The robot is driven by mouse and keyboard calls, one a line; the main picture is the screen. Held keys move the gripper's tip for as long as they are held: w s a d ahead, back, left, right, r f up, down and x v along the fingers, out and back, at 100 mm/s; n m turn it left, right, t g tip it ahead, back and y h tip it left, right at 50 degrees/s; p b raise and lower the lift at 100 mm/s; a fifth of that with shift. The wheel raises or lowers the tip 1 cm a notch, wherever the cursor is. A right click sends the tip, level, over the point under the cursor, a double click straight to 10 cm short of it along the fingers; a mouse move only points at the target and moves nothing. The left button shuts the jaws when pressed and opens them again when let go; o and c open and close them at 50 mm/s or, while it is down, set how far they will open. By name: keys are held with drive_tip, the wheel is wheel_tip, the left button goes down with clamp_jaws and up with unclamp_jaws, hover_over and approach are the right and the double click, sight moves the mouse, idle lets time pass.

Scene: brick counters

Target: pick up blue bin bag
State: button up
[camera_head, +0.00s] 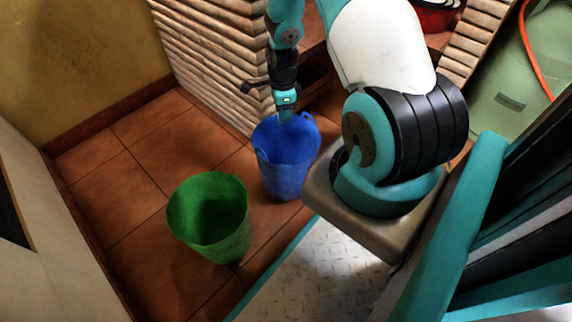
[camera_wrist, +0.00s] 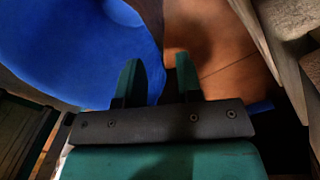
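The blue bin bag (camera_head: 285,172) is an upright, open-topped tub with loop handles, standing on the tiled floor in the head view. My gripper (camera_head: 286,112) points down at its far rim. In the wrist view the blue bag (camera_wrist: 60,50) fills the upper left. My gripper's two teal fingers (camera_wrist: 158,80) are apart there, with the bag's edge running into the gap between them. I see no finger closed on the wall. The fingertips' exact depth at the rim cannot be told.
A green bin (camera_head: 212,218) stands on the floor just left and in front of the blue one. A brick counter wall (camera_head: 212,60) rises close behind the blue bag. Tiled floor (camera_head: 115,190) is free to the left.

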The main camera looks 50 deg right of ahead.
clamp_jaws()
